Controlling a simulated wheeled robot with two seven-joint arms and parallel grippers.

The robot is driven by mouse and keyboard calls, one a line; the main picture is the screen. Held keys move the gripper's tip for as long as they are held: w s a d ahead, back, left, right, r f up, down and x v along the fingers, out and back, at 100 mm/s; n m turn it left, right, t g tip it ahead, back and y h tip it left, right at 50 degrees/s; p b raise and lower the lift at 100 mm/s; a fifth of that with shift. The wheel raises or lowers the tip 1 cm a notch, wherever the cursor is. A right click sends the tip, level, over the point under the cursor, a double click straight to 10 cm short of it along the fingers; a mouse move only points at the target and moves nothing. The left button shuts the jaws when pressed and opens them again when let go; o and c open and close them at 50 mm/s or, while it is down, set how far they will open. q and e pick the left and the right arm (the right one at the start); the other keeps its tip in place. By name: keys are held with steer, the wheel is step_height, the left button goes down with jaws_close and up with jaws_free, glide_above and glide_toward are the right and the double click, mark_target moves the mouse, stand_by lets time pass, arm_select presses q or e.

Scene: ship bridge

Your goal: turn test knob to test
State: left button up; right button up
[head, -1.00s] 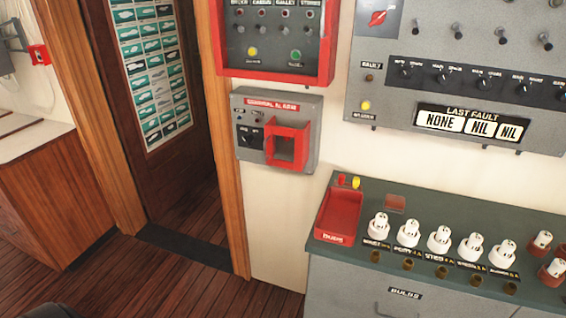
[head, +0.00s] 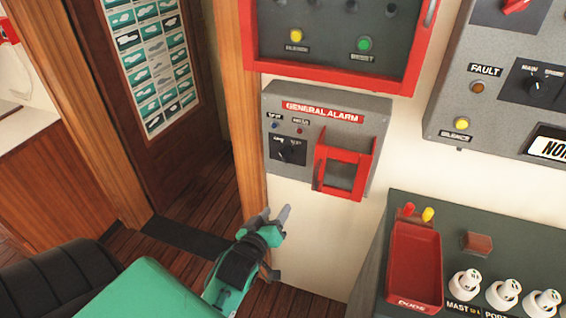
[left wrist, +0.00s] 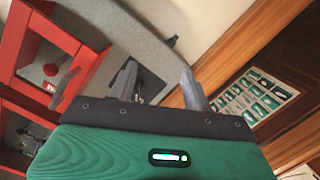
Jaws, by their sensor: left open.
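The grey general alarm box (head: 325,105) hangs on the white wall below a red-framed panel. A small black knob (head: 291,153) sits on a black plate at its lower left; the plate's lettering is too small to read surely. My left gripper (head: 275,214) is open and empty, below the knob and apart from the box in the head view. In the left wrist view, the two fingers (left wrist: 158,77) point toward the box, and the black plate (left wrist: 152,86) shows between them, partly hidden by a finger. My right gripper is not in view.
A red square guard (head: 343,170) stands out from the box just right of the knob. A wooden door post (head: 254,150) rises to the left. A counter with a red tray (head: 413,265) and white bulb sockets stands at lower right. The wall below the box is clear.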

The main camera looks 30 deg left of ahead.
arm_select(q)
steer(key=n+t+y, duration=0.1)
steer(key=t, duration=0.1)
glide_toward(283, 158)
steer(key=p+x, duration=0.3)
steer(key=x, duration=0.6)
steer(key=shift+w+a+p, duration=0.1)
steer(key=shift+w+p, duration=0.05)
steer(key=shift+p, duration=0.2)
steer(key=shift+w+a+g, duration=0.1)
steer(key=shift+w+g, duration=0.2)
steer(key=shift+w, duration=0.15)
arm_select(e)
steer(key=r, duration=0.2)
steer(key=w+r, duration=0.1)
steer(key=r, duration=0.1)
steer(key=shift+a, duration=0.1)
arm_select(q)
steer(key=c, duration=0.9)
steer(key=shift+c, duration=0.3)
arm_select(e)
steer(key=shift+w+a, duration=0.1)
